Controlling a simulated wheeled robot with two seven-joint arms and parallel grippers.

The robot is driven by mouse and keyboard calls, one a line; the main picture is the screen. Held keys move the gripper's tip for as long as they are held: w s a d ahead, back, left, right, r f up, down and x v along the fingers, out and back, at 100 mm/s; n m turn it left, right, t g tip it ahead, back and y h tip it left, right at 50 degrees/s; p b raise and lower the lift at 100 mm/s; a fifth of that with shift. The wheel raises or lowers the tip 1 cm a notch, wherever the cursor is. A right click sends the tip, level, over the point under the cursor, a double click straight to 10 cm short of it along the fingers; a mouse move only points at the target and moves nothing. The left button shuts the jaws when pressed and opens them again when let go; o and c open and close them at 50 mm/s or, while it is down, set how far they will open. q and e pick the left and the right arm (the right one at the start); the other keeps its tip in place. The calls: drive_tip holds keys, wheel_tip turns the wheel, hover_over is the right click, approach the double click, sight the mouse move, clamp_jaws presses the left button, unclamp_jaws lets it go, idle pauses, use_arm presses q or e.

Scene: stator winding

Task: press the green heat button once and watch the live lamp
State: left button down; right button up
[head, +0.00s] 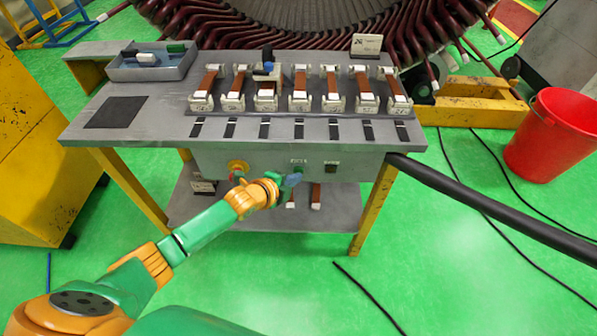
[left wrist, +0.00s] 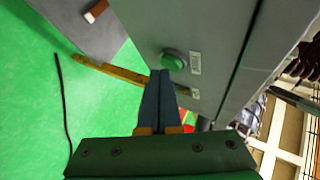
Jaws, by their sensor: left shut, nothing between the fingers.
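The green button (left wrist: 174,60) sits on the grey front panel of the bench in the left wrist view, with a white label beside it. In the head view the button (head: 298,170) is partly hidden by my left gripper (head: 292,180). My left gripper is shut and empty, and its fingertips (left wrist: 159,76) point at the panel close to the button. I cannot tell whether they touch it. A small dark square (head: 331,167) to the right of the button may be the live lamp; it looks unlit. My right gripper is not in view.
A red knob on a yellow surround (head: 238,167) is left of the button. The bench top (head: 160,128) carries a row of coil pieces and a blue-grey tray (head: 150,70). A thick black cable (head: 480,205) leaves the bench's right side. A red bucket (head: 555,135) stands right.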

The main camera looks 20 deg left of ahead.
use_arm(q)
drive_tip(key=shift+w+b, duration=0.4)
idle(0.5)
drive_tip(key=shift+r, duration=0.1)
drive_tip(key=shift+s+d+p, duration=0.15)
drive_tip(key=shift+s+p, duration=0.65)
drive_tip(key=s+p, duration=0.2)
drive_tip(key=s+d+p, duration=0.1)
drive_tip(key=s+p, duration=0.1)
drive_tip(key=shift+s+d, duration=0.2)
drive_tip(key=shift+s, duration=0.2)
